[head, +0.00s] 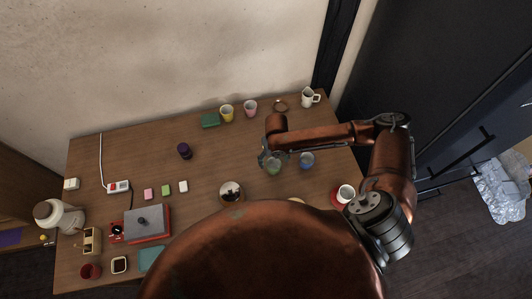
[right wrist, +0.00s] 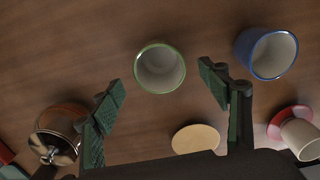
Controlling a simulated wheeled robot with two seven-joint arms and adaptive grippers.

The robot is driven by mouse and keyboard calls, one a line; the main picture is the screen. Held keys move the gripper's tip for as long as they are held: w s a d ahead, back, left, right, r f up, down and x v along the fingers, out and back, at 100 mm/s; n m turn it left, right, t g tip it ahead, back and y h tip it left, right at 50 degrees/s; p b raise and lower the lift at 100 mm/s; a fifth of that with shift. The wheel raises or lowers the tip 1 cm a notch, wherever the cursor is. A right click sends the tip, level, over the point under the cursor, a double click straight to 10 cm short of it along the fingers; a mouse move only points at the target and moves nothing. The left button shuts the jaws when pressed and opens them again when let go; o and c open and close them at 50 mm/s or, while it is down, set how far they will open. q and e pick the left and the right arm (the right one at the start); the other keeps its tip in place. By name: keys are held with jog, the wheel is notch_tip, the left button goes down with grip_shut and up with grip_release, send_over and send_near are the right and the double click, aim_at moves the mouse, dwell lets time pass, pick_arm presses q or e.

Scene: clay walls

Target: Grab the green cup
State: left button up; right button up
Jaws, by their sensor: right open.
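The green cup (right wrist: 160,68), pale inside with a green rim, shows in the right wrist view at the upper middle. In the head view the green cup (head: 274,168) stands on the wooden table, partly hidden by my right gripper (head: 267,160). My right gripper (right wrist: 161,82) is open and empty in the right wrist view. Its two fingers reach toward the cup from below, one on each side in the picture. No contact with the cup shows. My left gripper is in neither view.
A blue cup (right wrist: 266,53) stands just right of the green cup. A round coaster (right wrist: 196,139), a white cup (right wrist: 300,138) on a red saucer and a brown pot (right wrist: 62,132) are nearby. Yellow (head: 226,111) and pink (head: 250,108) cups stand at the back.

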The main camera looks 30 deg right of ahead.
aim_at(273, 167)
jog(key=shift+w+f, duration=0.1)
jog(key=shift+w, duration=0.2)
jog(key=shift+w+f, duration=0.1)
jog(key=shift+f, duration=1.05)
jog(key=f, duration=0.4)
jog(key=shift+s+f, duration=0.2)
jog(key=shift+f, duration=0.05)
jog(key=shift+d+f, duration=0.1)
jog(key=shift+f, duration=0.2)
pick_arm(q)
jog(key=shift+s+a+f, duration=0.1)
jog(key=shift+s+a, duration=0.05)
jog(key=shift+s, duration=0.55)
pick_arm(e)
jog(key=c, duration=0.5)
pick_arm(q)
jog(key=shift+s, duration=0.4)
pick_arm(e)
jog(key=c, duration=0.8)
